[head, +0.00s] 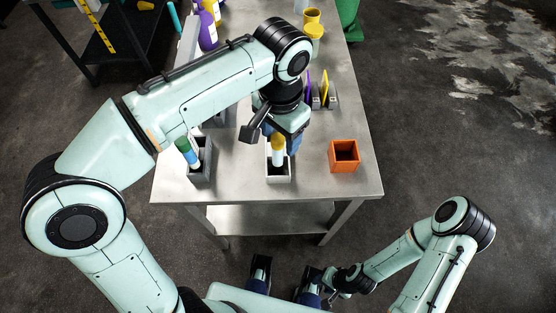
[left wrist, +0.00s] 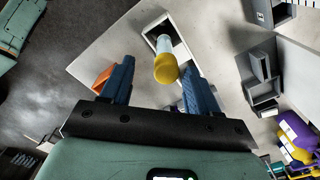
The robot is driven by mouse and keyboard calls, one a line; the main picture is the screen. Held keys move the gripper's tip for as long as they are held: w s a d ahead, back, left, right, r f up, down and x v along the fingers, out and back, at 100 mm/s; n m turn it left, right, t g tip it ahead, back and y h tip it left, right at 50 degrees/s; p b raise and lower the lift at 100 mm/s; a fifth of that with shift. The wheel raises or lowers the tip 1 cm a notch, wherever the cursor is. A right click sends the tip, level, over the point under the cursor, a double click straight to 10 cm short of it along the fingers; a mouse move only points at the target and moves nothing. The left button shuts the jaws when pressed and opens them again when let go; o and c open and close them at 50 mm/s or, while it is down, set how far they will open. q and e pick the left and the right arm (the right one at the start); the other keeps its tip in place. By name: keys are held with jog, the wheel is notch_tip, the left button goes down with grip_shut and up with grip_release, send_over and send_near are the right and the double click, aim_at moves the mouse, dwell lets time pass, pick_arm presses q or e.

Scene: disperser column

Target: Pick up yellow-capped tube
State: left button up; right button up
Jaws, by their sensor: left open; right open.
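The yellow-capped tube (head: 278,145) stands in a small white open box (head: 289,177) near the front middle of the table. In the left wrist view its yellow cap (left wrist: 165,69) faces the camera, with the pale tube body running down into the box (left wrist: 184,47). My left gripper (left wrist: 158,85) is open, with one blue finger on either side of the cap and gaps visible between them. In the head view my left gripper (head: 281,135) is over the tube and partly hides it. My right gripper (head: 286,273) is open and empty, low in front of the table.
A green-capped tube (head: 184,147) leans in a grey box (head: 201,172) to the left. An orange box (head: 345,156) stands to the right. Purple and yellow upright pieces (head: 325,88), yellow-lidded containers (head: 314,32) and purple bottles (head: 207,32) stand further back. The front right corner is clear.

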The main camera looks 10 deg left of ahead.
aim_at(278, 147)
pick_arm(q)
jog(key=f, duration=0.2)
jog(key=f+b, duration=0.1)
jog(key=f, duration=0.3)
jog(key=shift+w+a, duration=0.25)
jog(key=shift+a, duration=0.1)
jog(key=shift+r, duration=0.1)
grip_shut()
